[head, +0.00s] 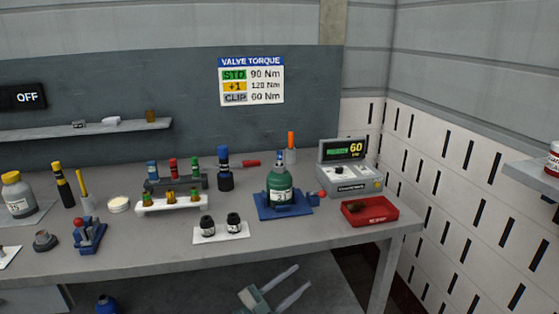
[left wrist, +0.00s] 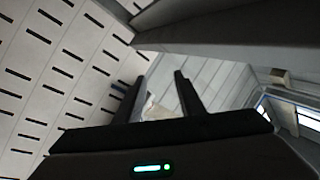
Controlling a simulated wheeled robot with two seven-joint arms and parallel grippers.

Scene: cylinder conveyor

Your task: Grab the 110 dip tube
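No label reading 110 can be made out, so I cannot tell which item is the 110 dip tube. Slim upright candidates in the head view are several short tubes with yellow-green tops in a white rack (head: 172,206), and taller coloured pieces in a dark rack (head: 190,183). A yellow rod (head: 83,184) stands at the left. My left gripper (head: 303,276) is open and empty, low in front of the bench and apart from everything on it. My right gripper is not in view.
A green cylinder (head: 281,189) stands on a blue base (head: 264,212). To its right are a torque unit reading 60 (head: 350,179) and a red tray (head: 385,213). Two black caps sit on a white plate (head: 220,238). The bench front (head: 300,237) has some bare room.

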